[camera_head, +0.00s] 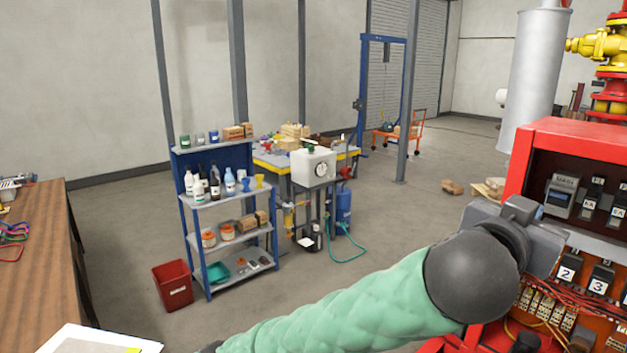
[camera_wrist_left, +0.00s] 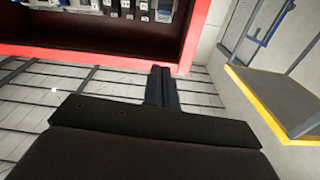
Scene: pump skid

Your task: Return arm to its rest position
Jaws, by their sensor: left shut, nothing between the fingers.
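My left arm, in a green sleeve, reaches in from the bottom of the head view to the right. Its grey wrist and gripper body stand in front of the open red electrical cabinet (camera_head: 575,133), and the fingertips cannot be made out there. In the left wrist view my left gripper (camera_wrist_left: 162,86) has its two dark fingers together with nothing between them. The cabinet's red lower edge (camera_wrist_left: 100,55) runs beyond the fingertips, with a row of breakers above it. The fingers look apart from the cabinet. My right gripper is in neither view.
Numbered breakers (camera_head: 567,272) and loose wires fill the cabinet close to my wrist. A blue shelf cart (camera_head: 223,197), a red bin (camera_head: 173,285) and a workbench stand farther back. A wooden table (camera_head: 40,240) is at the left. Open floor lies between.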

